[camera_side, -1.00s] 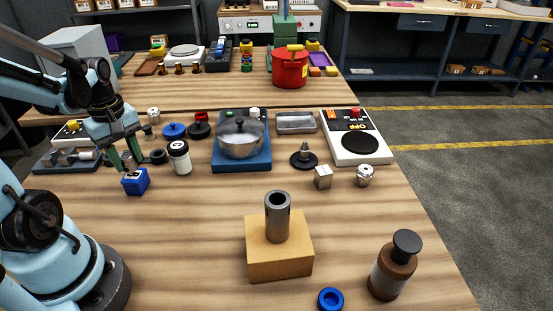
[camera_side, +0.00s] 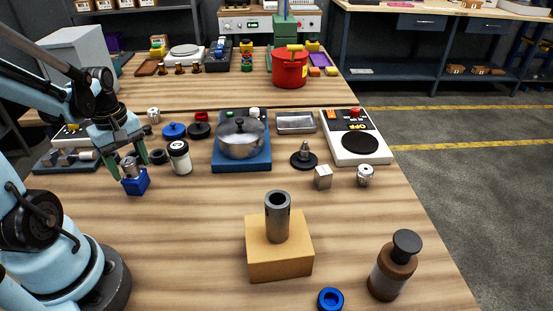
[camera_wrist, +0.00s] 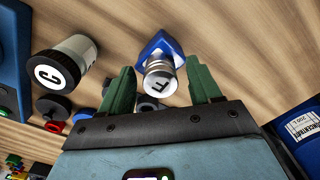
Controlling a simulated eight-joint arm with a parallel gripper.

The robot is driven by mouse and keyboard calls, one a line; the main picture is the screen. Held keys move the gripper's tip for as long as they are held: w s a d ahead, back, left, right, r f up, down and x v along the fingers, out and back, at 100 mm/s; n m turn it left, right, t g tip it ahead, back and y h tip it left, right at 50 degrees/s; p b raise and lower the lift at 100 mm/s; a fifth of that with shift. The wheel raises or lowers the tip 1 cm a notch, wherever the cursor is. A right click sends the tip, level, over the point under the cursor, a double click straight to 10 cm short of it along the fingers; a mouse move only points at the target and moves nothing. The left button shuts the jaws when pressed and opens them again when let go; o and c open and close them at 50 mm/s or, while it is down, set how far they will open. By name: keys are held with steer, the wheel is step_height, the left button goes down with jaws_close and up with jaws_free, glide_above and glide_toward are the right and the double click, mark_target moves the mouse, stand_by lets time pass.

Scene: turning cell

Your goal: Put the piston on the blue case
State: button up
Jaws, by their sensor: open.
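The blue case (camera_side: 136,186) stands on the wooden table at the left, and it also shows in the wrist view (camera_wrist: 152,47). A silver metal cylinder, which looks like the piston (camera_side: 130,168), is upright on top of the case. In the wrist view the piston (camera_wrist: 160,82) has an F on its end and covers part of the case. My gripper (camera_wrist: 160,90) is open, with one green finger on each side of the piston and a gap at both sides. In the side view my gripper (camera_side: 128,162) straddles the piston just above the case.
A white jar with a black lid (camera_side: 180,158) stands close right of my gripper. A pot (camera_side: 240,138) on a blue hotplate is further right. A tan block with a grey tube (camera_side: 278,218) and a brown bottle (camera_side: 393,266) stand in front.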

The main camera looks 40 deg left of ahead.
mark_target(128, 161)
steer(key=shift+r, duration=0.1)
step_height(128, 161, up, 12)
steer(key=w+d+f+m+t, duration=0.2)
steer(key=w+d+m+t, duration=0.1)
steer(key=d+m, duration=0.5)
steer(key=w+d+f+m+t, duration=0.1)
steer(key=w+d+m+t, duration=0.3)
steer(key=d+m, duration=0.5)
steer(key=shift+w+d+f+m, duration=0.15)
steer(key=shift+w+f+m, duration=0.25)
steer(key=shift+w, duration=0.5)
